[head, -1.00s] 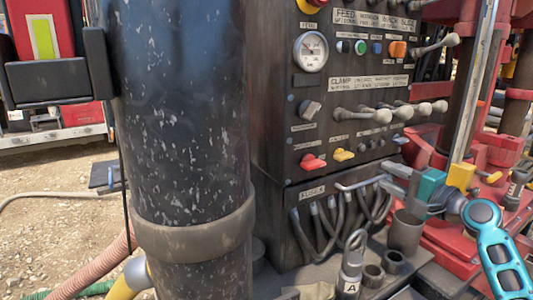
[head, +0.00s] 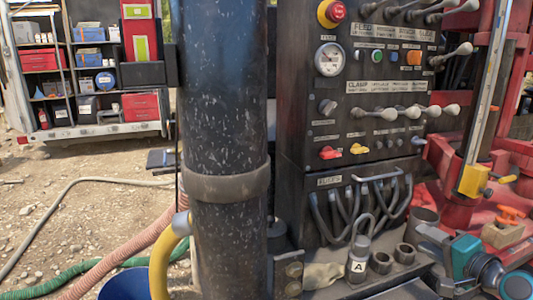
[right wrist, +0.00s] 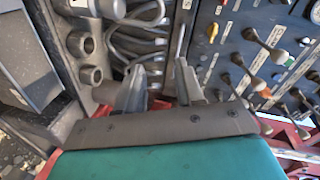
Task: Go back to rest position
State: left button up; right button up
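My right gripper (head: 430,259) comes in at the lower right of the head view, with a teal body and grey fingers pointing left. In the right wrist view the two fingers (right wrist: 158,85) stand apart with nothing held between them. The gripper is clear of the black control panel (head: 300,130) and its bar handle (head: 380,175). It is just right of the metal shelf with the cups. My left gripper is not in view.
A shackle tagged A (head: 358,262) and open metal cups (head: 380,262) stand on the shelf. A thick black pipe (head: 222,110) rises left of the panel. Red machinery (head: 460,215) is at the right. Hoses (head: 110,262) cross the gravel at left, before a shelved trailer (head: 80,130).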

jog(key=s+a+f+n+g+h, duration=0.1)
jog(key=s+a+f+n, duration=0.25)
jog(key=f, duration=0.45)
jog(key=s+a+f+n+g+h, duration=0.1)
jog(key=s+a+f+n+g, duration=0.1)
jog(key=s+a+f, duration=0.45)
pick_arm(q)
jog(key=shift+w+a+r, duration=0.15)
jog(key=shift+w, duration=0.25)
pick_arm(e)
jog(key=s+a+f+n, duration=0.4)
jog(key=s, duration=0.3)
jog(key=s+a+f+n+g, duration=0.1)
jog(key=s+a+f+n, duration=0.3)
jog(key=s, duration=0.4)
jog(key=shift+f, duration=0.8)
